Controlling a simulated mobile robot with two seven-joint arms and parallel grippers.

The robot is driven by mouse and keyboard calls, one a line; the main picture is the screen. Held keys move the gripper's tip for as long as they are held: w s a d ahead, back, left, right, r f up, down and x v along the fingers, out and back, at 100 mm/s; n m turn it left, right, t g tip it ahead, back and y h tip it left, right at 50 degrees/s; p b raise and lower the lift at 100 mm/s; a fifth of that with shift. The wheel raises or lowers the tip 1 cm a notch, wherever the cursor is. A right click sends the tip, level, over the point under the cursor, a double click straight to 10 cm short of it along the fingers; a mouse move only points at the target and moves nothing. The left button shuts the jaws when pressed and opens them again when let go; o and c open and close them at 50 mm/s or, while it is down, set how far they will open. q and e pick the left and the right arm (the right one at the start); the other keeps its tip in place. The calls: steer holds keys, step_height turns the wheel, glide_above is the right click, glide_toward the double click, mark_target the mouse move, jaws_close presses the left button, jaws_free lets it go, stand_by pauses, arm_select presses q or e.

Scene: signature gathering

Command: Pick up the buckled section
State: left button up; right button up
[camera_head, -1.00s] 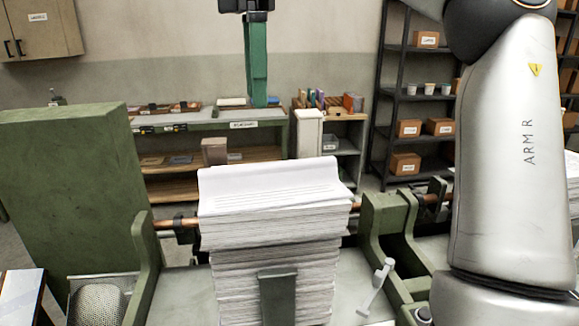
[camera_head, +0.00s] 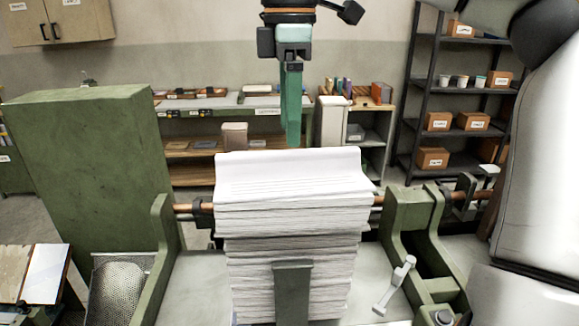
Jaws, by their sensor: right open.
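A tall stack of white paper sections (camera_head: 293,215) stands in the green machine's cradle, at the centre. The buckled section (camera_head: 290,176) appears to be the top one, with faint lines of print and a raised, curled back edge. My right gripper (camera_head: 292,144) points straight down just above that back edge in the picture. Its teal fingers are seen edge-on and hold nothing visible; they are open. I cannot tell how far behind the edge they are. My left gripper is not in view.
A green upright panel (camera_head: 92,170) stands at left. A copper-coloured bar (camera_head: 184,208) runs behind the stack. A green bracket (camera_head: 410,215) and a pale lever (camera_head: 396,285) are at right. A green post (camera_head: 293,292) stands before the stack. Shelves are behind.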

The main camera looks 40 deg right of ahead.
mark_target(290, 151)
steer(key=shift+f+p, duration=0.3)
steer(key=shift+f, duration=2.1)
steer(key=shift+c, duration=0.3)
jaws_close()
